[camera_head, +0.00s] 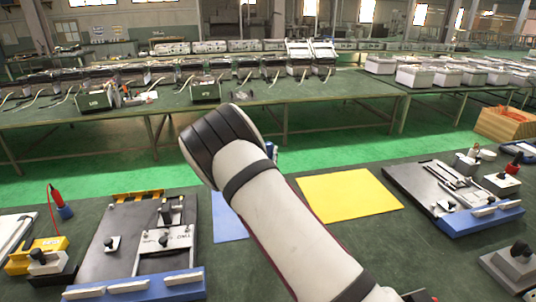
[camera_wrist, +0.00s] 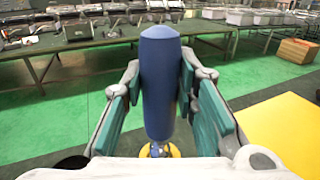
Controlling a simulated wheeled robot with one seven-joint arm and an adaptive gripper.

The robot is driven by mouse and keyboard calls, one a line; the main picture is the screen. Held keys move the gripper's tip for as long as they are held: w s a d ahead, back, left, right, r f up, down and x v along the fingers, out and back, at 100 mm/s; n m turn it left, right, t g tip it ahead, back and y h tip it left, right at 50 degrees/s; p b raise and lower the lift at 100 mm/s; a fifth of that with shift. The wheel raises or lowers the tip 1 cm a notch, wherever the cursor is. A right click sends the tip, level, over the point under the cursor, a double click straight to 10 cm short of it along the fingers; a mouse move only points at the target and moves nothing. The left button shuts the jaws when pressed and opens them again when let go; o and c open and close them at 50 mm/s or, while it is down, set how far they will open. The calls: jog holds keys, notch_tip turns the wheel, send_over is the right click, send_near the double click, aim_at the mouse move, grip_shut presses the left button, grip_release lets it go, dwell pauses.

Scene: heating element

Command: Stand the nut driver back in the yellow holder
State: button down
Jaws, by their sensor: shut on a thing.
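The nut driver's blue handle (camera_wrist: 160,85) stands nearly upright in the middle of the wrist view. My gripper (camera_wrist: 161,95) is shut on it, with a teal-padded finger on each side. In the head view my arm hides the gripper and most of the tool; a small blue bit (camera_head: 272,150) shows past the arm. A yellow block (camera_head: 22,260) at the far left of the head view may be the holder. Something yellow (camera_wrist: 174,151) shows below the handle in the wrist view; I cannot tell what it is. The driver's lower end is hidden.
A black board with a blue front edge (camera_head: 105,245) lies left, another (camera_head: 440,195) right. A yellow mat (camera_head: 348,194) and a blue mat (camera_head: 228,222) lie between them. A red-handled tool (camera_head: 57,197) stands at far left. A wooden crate (camera_head: 505,123) is at the right.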

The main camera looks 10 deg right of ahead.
jog(key=shift+f+b, duration=0.65)
jog(key=shift+f, duration=1.9)
jog(key=c, duration=1.2)
grip_release()
jog(key=shift+f, duration=0.1)
jog(key=shift+s, duration=0.1)
jog(key=v, duration=1.1)
jog(key=shift+s+a, duration=0.15)
jog(key=shift+s, duration=0.25)
